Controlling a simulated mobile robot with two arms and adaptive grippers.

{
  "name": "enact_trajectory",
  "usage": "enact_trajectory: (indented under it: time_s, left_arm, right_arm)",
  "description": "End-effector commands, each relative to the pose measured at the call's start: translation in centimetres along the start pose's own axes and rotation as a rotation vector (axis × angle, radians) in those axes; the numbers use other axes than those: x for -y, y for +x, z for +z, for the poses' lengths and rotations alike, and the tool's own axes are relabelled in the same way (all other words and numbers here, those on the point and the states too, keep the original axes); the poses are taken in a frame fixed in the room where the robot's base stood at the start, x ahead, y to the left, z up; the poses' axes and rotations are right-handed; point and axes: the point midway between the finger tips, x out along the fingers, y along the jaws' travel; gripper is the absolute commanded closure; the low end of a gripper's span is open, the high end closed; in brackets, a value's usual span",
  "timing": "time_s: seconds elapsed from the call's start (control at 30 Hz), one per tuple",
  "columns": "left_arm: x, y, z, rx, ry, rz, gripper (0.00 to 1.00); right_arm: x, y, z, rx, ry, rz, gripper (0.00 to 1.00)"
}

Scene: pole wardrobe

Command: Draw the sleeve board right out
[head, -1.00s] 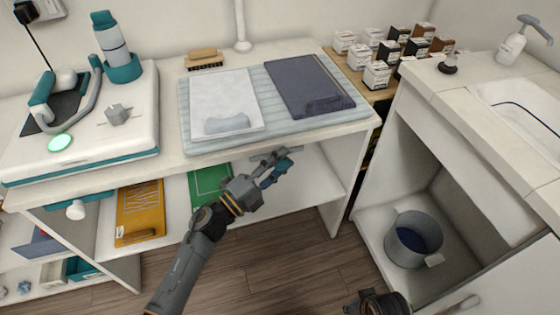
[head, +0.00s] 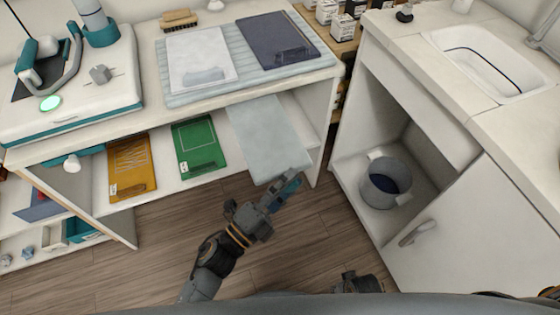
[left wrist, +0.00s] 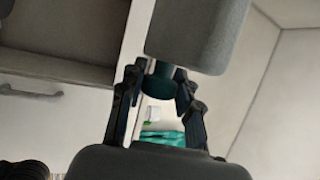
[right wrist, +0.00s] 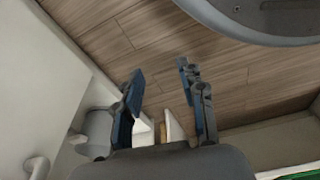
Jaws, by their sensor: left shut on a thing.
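The sleeve board (head: 268,138) is a long pale grey-blue padded board. In the head view it sticks out from under the worktop, over the shelf and past its front edge. Its far end is hidden or meets the worktop's edge; I cannot tell which. My left gripper (head: 285,188) is shut at its near end. In the left wrist view the fingers (left wrist: 158,88) close on a dark teal part below the board's grey end (left wrist: 200,35). My right gripper (right wrist: 162,75) is open and empty above the floor in the right wrist view.
The worktop (head: 200,105) carries an ironing mat with folded cloths and an iron station. Green (head: 198,145) and orange (head: 131,167) folders lie on the shelf beside the board. A grey bucket (head: 375,187) stands in the sink cabinet at right. The floor in front is clear.

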Motion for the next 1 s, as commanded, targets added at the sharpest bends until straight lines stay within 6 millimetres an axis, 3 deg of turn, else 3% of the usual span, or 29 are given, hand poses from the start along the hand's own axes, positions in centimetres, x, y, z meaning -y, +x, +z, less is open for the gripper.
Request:
enact_trajectory:
  time_s: [0.23,0.67,0.7,0.8,1.0]
  left_arm:
    - [-0.1,-1.2,-2.7,0.002,-0.001,0.003,1.00]
    - [-0.1,-1.3,-3.2,0.001,0.000,0.002,1.00]
    - [-0.1,-1.3,-3.2,0.001,0.000,0.002,0.63]
    - [-0.1,-1.3,-3.1,0.001,0.000,0.002,0.43]
    - [-0.1,-1.3,-3.1,0.001,0.000,0.001,0.43]
  right_arm:
    - [0.1,0.6,0.7,0.005,-0.001,-0.001,0.60]
    - [0.0,0.7,0.9,0.007,-0.002,0.000,0.60]
    - [0.0,0.7,0.9,0.007,-0.002,0.000,0.60]
    - [0.0,0.7,0.9,0.007,-0.001,0.000,0.60]
    - [0.0,0.7,0.9,0.007,-0.001,0.000,0.60]
